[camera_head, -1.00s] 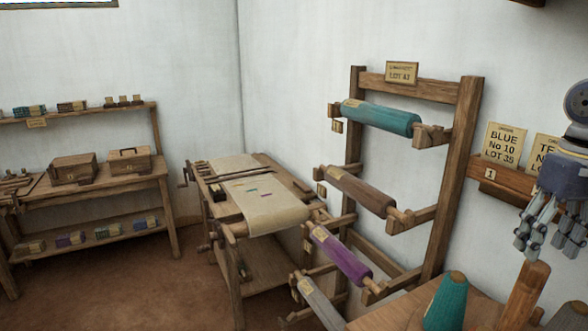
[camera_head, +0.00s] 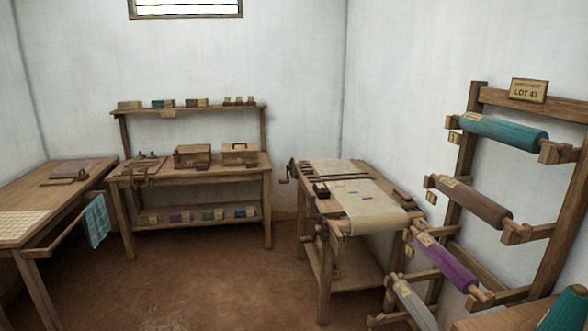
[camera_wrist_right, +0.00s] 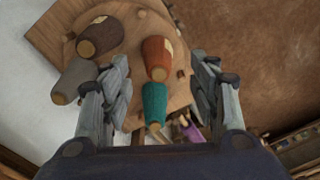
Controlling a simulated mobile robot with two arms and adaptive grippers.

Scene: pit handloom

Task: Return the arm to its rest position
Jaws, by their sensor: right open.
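My right gripper (camera_wrist_right: 160,95) shows in the right wrist view with its two fingers spread apart and nothing between them. Beyond the fingers is a round wooden stand with several yarn cones: a teal cone (camera_wrist_right: 155,103), an orange-brown cone (camera_wrist_right: 157,58), a dark brown cone (camera_wrist_right: 100,36) and a grey cone (camera_wrist_right: 76,78). The fingers overlap the stand in the picture; I cannot tell the gap. In the head view neither gripper shows. Part of a teal cone (camera_head: 567,312) is at the bottom right corner there.
A rack with a teal roll (camera_head: 504,133), a brown roll (camera_head: 475,203) and a purple roll (camera_head: 446,265) stands at right. A loom table (camera_head: 350,205) stands left of it, a shelf bench (camera_head: 190,172) at the back, a table (camera_head: 50,215) at far left. The floor (camera_head: 200,285) between is clear.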

